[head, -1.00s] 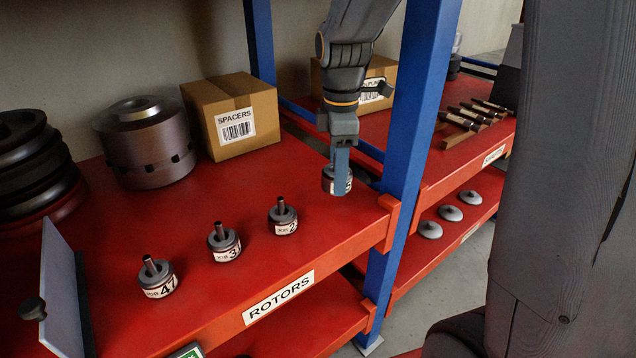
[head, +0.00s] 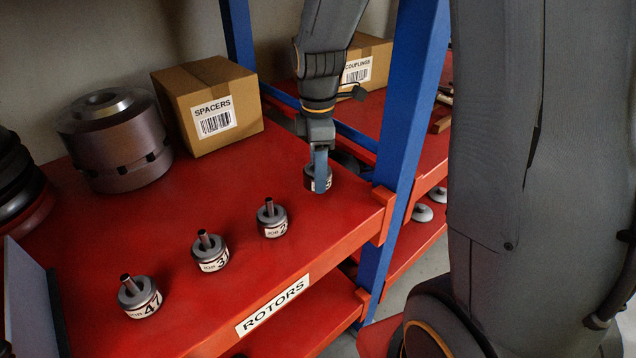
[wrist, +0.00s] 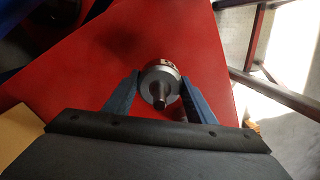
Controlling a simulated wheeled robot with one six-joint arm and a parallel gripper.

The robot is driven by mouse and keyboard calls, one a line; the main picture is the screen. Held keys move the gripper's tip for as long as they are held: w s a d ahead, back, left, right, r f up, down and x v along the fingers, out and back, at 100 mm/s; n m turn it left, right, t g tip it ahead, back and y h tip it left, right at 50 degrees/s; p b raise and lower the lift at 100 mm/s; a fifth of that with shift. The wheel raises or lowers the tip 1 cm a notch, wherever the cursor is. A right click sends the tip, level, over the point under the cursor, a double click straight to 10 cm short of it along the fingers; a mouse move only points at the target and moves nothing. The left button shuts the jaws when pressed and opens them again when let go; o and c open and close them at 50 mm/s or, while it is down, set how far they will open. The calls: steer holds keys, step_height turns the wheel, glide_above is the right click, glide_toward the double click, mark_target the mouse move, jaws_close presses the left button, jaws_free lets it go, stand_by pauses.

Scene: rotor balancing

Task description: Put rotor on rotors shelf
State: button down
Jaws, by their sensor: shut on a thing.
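The rotor (head: 311,179) is a small grey cylinder with a white label, between the fingers of my gripper (head: 320,172). In the wrist view the blue fingers (wrist: 152,98) are shut on the rotor (wrist: 160,84) from both sides, with its shaft pointing toward the camera. It is upright at the right end of the red rotors shelf (head: 342,228), at or just above the surface; I cannot tell whether it touches. The shelf carries a ROTORS label (head: 273,305) on its front edge. The fingers hide part of the rotor's label.
Three labelled rotors stand in a row to the left: JOB 47 (head: 139,297), a middle one (head: 210,252) and a right one (head: 271,219). A SPACERS box (head: 207,105) and a large metal cylinder (head: 115,140) stand behind. A blue post (head: 408,110) rises close right of my gripper.

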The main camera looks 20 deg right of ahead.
steer(key=shift+f, duration=2.05)
steer(key=c, duration=0.8)
jaws_free()
steer(key=shift+f, duration=0.15)
step_height(320, 180, up, 12)
steer(key=shift+f+b, duration=0.25)
steer(key=shift+b, duration=0.25)
steer(key=shift+r, duration=0.25)
steer(key=shift+s, duration=0.15)
steer(key=s+f+m, duration=0.2)
steer(key=s+m, duration=0.2)
steer(key=m, duration=0.1)
steer(key=s+f+m, duration=0.3)
steer(key=s+m, duration=0.1)
steer(key=s+f+m, duration=0.3)
steer(key=s+m, duration=0.1)
steer(key=m, duration=0.1)
steer(key=shift+f+m, duration=0.2)
steer(key=shift+m, duration=0.1)
steer(key=shift+s+f+m+t, duration=0.3)
steer(key=shift+s+m, duration=0.1)
steer(key=shift+m, duration=0.2)
